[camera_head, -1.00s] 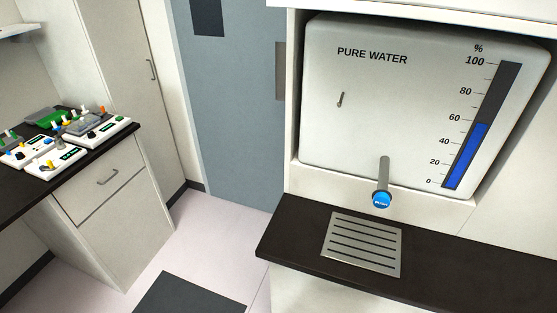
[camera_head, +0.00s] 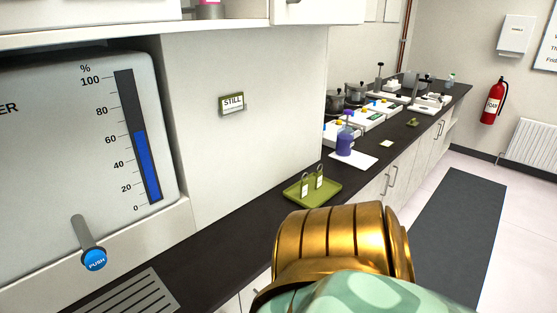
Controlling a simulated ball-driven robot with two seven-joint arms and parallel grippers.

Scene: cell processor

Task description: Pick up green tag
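No tag that is clearly green can be made out. An olive-green tray (camera_head: 326,195) lies on the dark counter in the middle of the view. Two small whitish tags with wire loops, a left one (camera_head: 305,189) and a right one (camera_head: 319,181), stand on it. Their exact colour is too small to tell. A green-edged sign reading STILL (camera_head: 232,103) is on the wall panel left of the tray. Neither gripper shows. A gold and mint-green part of my own body fills the lower middle, in front of the counter's near edge.
The pure water tank (camera_head: 60,140) with its blue PUSH tap (camera_head: 94,259) is at left. A purple bottle (camera_head: 345,141) stands on a white mat (camera_head: 352,160) beyond the tray. White devices (camera_head: 377,117) line the counter behind. Open floor lies at right.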

